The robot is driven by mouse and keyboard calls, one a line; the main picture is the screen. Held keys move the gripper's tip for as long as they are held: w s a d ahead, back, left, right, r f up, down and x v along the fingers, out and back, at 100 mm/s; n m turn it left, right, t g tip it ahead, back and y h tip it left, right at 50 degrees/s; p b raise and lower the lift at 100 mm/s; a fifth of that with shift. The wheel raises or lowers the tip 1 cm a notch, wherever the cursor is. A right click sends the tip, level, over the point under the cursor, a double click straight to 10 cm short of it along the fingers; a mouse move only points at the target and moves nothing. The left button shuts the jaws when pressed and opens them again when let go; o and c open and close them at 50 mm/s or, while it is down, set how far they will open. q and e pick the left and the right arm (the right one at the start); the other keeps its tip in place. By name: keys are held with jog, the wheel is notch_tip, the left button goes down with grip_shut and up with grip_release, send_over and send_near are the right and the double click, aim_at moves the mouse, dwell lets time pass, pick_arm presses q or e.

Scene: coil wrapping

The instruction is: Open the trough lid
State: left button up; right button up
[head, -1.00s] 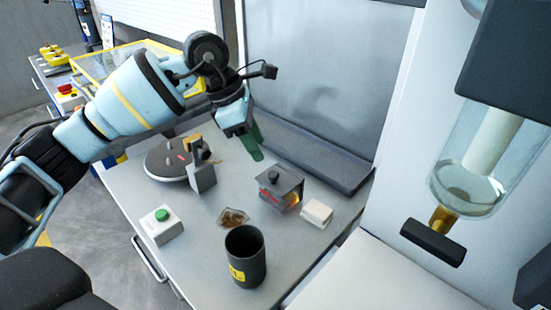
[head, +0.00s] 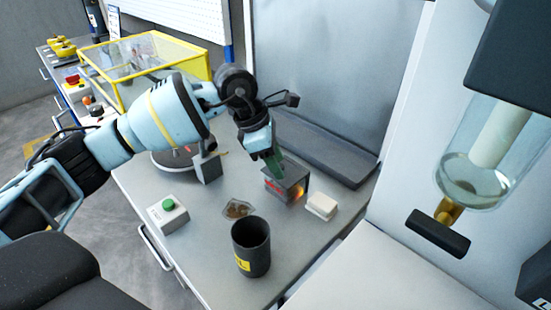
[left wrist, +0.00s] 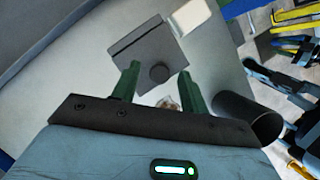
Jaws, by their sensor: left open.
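The trough is a small dark grey box (head: 291,188) with a glowing orange end and red marks on its side. Its flat grey lid (left wrist: 146,50) looks closed in the left wrist view, with a round dark knob (left wrist: 159,73) near one edge. My left gripper (head: 274,168) is just above the box in the head view and hides the knob there. In the left wrist view its two green fingers (left wrist: 158,80) are open, one on each side of the knob. I cannot tell whether they touch it. My right gripper is not in view.
A white block (head: 322,206) lies right of the box. A black cup (head: 251,248) stands in front, near a small tray of brown bits (head: 238,209). A green-button box (head: 168,215) and a round turntable (head: 172,163) are to the left. A grey ledge (head: 325,150) runs behind.

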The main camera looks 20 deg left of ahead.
pick_arm(q)
jog(key=shift+c, duration=0.4)
jog(key=c, duration=0.7)
grip_shut()
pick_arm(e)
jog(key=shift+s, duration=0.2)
pick_arm(q)
jog(key=shift+r, duration=0.1)
